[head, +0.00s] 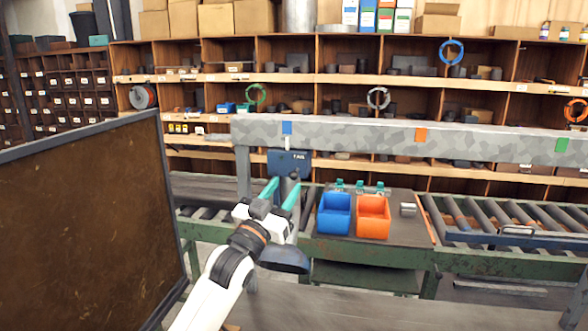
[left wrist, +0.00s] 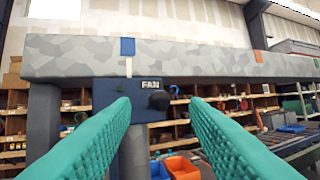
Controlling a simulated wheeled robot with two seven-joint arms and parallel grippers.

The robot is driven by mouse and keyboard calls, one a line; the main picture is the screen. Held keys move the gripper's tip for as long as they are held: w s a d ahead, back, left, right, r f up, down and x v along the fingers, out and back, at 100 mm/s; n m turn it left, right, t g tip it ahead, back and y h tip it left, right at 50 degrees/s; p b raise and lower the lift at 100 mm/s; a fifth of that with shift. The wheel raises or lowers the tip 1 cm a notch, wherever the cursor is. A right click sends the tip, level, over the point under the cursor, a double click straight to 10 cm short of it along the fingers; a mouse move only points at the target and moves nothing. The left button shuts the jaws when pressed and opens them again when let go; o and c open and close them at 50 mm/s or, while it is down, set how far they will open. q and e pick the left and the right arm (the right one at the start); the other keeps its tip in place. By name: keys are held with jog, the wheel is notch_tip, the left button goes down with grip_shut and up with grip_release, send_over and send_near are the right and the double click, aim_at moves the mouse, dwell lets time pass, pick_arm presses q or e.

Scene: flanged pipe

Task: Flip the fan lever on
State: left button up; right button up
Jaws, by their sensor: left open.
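A dark blue box labelled FAN (head: 288,163) hangs below the grey camouflage beam. It also shows in the left wrist view (left wrist: 108,95), with a round black knob (left wrist: 159,101) at its right side. I take this knob for the end of the fan lever; the rest of the lever cannot be made out. My left gripper (head: 281,191) has teal fingers, open and empty, in front of and just below the box in the head view. In the left wrist view the knob appears between the two fingertips (left wrist: 160,107), with no visible contact. My right gripper is not in view.
The camouflage beam (head: 350,137) runs across above the fan box. A blue bin (head: 334,222) and an orange bin (head: 373,222) stand on the bench to the right. A large dark framed panel (head: 85,225) fills the left. Roller conveyor (head: 500,217) lies further right.

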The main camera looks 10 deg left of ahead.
aim_at(292, 179)
pick_arm(q)
jog(key=p+x, duration=0.1)
jog(key=x, duration=0.4)
jog(key=shift+w+d, duration=0.1)
jog(key=shift+w, duration=0.25)
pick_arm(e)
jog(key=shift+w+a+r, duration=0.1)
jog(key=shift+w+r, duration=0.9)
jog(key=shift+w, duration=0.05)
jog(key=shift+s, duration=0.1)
pick_arm(q)
grip_shut()
notch_tip(292, 179, up, 2)
jog(key=g+y+p, duration=0.1)
jog(key=p, duration=0.4)
jog(key=n+g+p, duration=0.1)
jog(key=g+p, duration=0.1)
jog(key=p, duration=0.4)
jog(key=shift+w+r+n+g+y, duration=0.2)
jog(key=shift+r+n+g+y, duration=0.1)
jog(key=shift+y, duration=0.1)
jog(key=shift+f+p, duration=0.2)
jog(key=shift+p, duration=0.3)
jog(key=shift+f+g, duration=0.1)
jog(key=shift+g, duration=0.2)
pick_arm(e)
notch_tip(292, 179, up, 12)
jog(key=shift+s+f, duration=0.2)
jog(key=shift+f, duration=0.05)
